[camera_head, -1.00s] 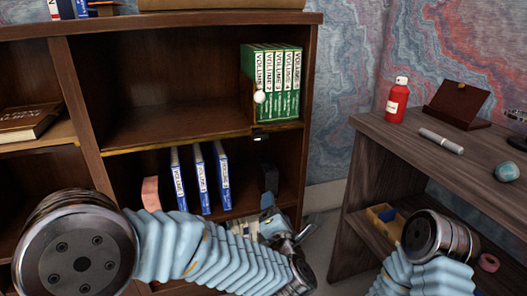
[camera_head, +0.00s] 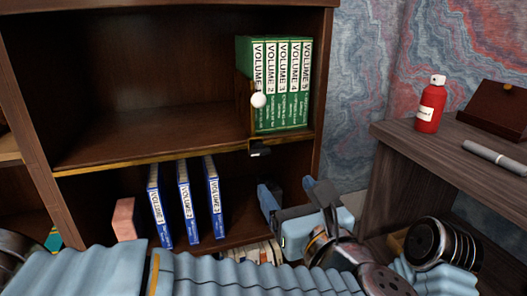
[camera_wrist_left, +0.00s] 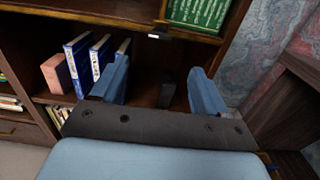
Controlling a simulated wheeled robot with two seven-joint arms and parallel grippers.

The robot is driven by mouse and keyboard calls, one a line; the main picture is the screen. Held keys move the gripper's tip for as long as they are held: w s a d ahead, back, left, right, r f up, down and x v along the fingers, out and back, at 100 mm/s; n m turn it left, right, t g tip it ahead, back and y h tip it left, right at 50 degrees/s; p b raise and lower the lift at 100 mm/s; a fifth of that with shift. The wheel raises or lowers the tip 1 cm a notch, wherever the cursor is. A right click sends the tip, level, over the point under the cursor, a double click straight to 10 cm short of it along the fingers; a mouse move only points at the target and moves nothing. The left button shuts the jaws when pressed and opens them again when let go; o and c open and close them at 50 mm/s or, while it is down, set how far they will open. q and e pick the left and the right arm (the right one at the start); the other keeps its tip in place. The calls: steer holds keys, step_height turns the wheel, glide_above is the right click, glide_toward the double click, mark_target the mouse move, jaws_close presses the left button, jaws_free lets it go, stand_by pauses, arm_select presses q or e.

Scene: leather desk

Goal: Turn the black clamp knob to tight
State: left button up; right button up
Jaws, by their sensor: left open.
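The black clamp knob (camera_head: 259,149) sits at the front edge of the middle shelf, below the green volumes (camera_head: 282,85). A brass-edged panel with a white ball (camera_head: 258,100) stands just above it. The knob also shows at the top of the left wrist view (camera_wrist_left: 161,30). My left gripper (camera_head: 293,196) is open and empty, below and a little right of the knob, apart from it. In the left wrist view its blue fingers (camera_wrist_left: 160,70) point toward the shelves, with the knob beyond and above them. My right gripper is out of view.
Blue volumes (camera_head: 184,203) and a pink block (camera_head: 125,219) stand on the lower shelf. A dark upright piece (camera_wrist_left: 167,94) is there too. The desk (camera_head: 400,133) at right holds a red bottle (camera_head: 430,105). The upper shelf's left part is empty.

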mark_target(261, 154)
arm_select(q)
steer(key=p+x, duration=0.1)
steer(key=x, duration=1.2)
steer(key=shift+a, duration=0.1)
steer(key=c, duration=1.1)
